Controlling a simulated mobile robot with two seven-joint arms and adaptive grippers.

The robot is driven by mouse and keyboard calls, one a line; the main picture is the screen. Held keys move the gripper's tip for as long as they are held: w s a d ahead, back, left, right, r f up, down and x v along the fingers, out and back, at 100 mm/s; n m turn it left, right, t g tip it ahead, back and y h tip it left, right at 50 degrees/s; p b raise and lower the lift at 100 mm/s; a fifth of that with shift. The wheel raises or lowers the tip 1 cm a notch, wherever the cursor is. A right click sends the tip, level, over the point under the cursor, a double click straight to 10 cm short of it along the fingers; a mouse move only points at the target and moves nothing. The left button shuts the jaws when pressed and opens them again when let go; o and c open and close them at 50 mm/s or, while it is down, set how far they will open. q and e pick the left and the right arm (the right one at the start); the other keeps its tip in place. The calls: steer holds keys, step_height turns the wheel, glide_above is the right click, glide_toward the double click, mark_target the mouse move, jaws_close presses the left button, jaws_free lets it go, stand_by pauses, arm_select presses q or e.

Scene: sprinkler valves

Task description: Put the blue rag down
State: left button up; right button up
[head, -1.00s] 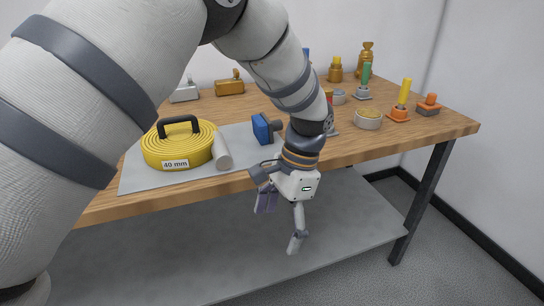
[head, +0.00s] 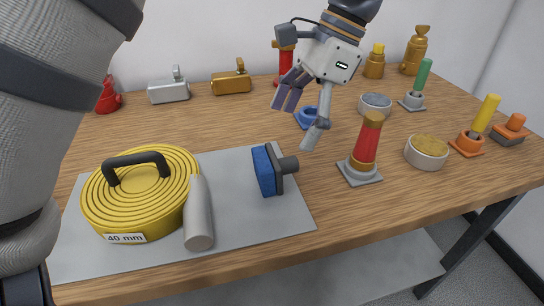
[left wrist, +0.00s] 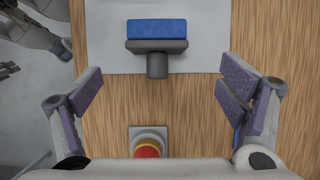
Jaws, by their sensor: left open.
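The blue thing that stands out is a blue pad with a dark grey handle (head: 264,171), resting on the grey mat (head: 235,222); I cannot tell that it is a rag. My right gripper is not in view.
A yellow hose coil (head: 142,192) and a grey cylinder (head: 198,215) lie on the mat. A red-and-brass valve (head: 366,150) stands right of the pad. Several fittings line the back and right. Wood between mat and valve is clear.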

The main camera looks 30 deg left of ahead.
mark_target(276, 157)
arm_select(q)
steer(key=x, duration=0.9)
steer(key=shift+s+d+r+p, duration=0.1)
steer(key=shift+s+p, duration=0.2)
steer(key=shift+p, duration=0.05)
steer(key=c, duration=1.4)
steer(key=shift+r, duration=0.1)
